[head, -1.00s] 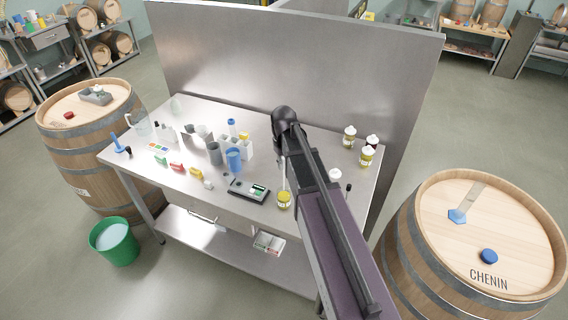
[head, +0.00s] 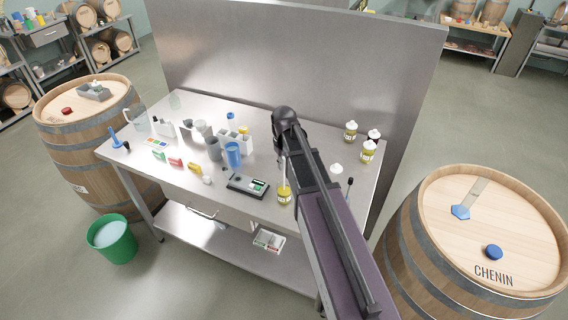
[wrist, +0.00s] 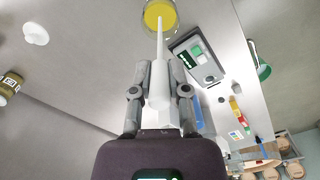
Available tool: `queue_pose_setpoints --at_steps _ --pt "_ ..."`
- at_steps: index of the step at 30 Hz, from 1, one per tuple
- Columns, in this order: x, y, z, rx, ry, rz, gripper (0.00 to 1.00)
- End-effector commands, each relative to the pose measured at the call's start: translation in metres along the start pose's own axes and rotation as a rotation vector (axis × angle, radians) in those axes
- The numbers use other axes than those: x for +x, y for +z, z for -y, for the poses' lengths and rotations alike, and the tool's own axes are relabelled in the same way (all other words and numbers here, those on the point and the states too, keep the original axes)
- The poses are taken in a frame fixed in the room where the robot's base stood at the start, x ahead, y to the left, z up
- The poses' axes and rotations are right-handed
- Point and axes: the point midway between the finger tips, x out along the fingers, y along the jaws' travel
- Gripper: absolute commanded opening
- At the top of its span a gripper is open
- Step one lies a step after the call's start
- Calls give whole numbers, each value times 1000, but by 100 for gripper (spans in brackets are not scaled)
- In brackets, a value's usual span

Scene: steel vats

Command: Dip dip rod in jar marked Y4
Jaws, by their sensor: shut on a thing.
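My gripper (wrist: 160,78) is shut on the white dip rod (wrist: 159,88). The rod points away from my gripper, and its thin end overlaps the open mouth of a jar of yellow liquid (wrist: 155,8). In the head view the rod (head: 285,174) hangs nearly upright and meets the top of this jar (head: 284,197), near the table's front edge. I cannot tell how deep the tip is. The jar's label is too small to read surely. A loose white lid (wrist: 36,34) lies on the table to one side; it also shows in the head view (head: 336,169).
The steel table (head: 210,188) holds a scale (head: 248,185) just left of the jar, then a blue cup (head: 233,155) and a white rack (head: 244,142). Several lidded jars (head: 369,152) stand at the right. A steel panel (head: 290,60) rises behind. Barrels flank the table.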

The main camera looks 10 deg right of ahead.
Motion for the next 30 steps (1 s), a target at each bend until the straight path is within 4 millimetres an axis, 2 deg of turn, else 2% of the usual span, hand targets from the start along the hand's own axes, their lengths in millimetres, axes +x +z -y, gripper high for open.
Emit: queue_pose_setpoints --at_steps 30 --pt "38 0 0 0 0 0 1"
